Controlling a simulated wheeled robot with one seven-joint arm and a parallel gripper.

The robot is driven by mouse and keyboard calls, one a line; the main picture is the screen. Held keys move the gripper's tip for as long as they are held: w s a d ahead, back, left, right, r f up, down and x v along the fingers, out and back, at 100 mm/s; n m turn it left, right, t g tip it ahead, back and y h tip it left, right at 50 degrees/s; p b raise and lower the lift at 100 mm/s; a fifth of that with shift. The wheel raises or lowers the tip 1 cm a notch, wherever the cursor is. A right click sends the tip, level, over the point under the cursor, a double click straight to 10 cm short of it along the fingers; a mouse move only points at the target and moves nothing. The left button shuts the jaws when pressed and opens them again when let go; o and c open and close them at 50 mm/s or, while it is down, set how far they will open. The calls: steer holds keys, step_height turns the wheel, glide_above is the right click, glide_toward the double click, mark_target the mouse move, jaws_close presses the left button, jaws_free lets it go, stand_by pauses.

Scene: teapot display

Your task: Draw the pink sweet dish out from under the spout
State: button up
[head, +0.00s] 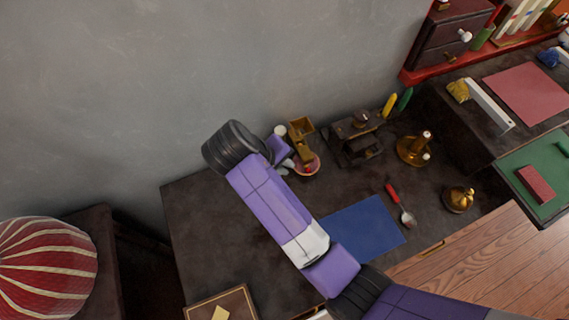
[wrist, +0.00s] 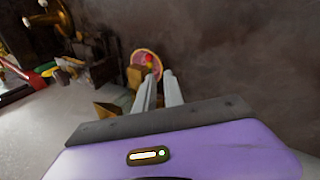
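The pink sweet dish (head: 314,169) sits on the dark table below a brown-gold hopper-like piece with a spout (head: 300,138), which hides part of it. The dish, with red sweets in it, also shows in the wrist view (wrist: 138,57). A gold block (wrist: 136,76) stands close to its lower left there. My gripper (head: 290,164) reaches in from the left at the dish's edge. In the wrist view its two grey fingers (wrist: 161,75) show a narrow gap, tips at the near rim. I cannot tell whether they touch the rim.
A dark box-shaped device (head: 357,140) stands right of the spout, with a brass candlestick (head: 414,151) beyond. A white cup (head: 280,130) is behind my gripper. A blue mat (head: 362,228) and a red-handled spoon (head: 393,196) lie in front.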

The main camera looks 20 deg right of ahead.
mark_target(297, 171)
steer(key=shift+x, duration=3.9)
jaws_close()
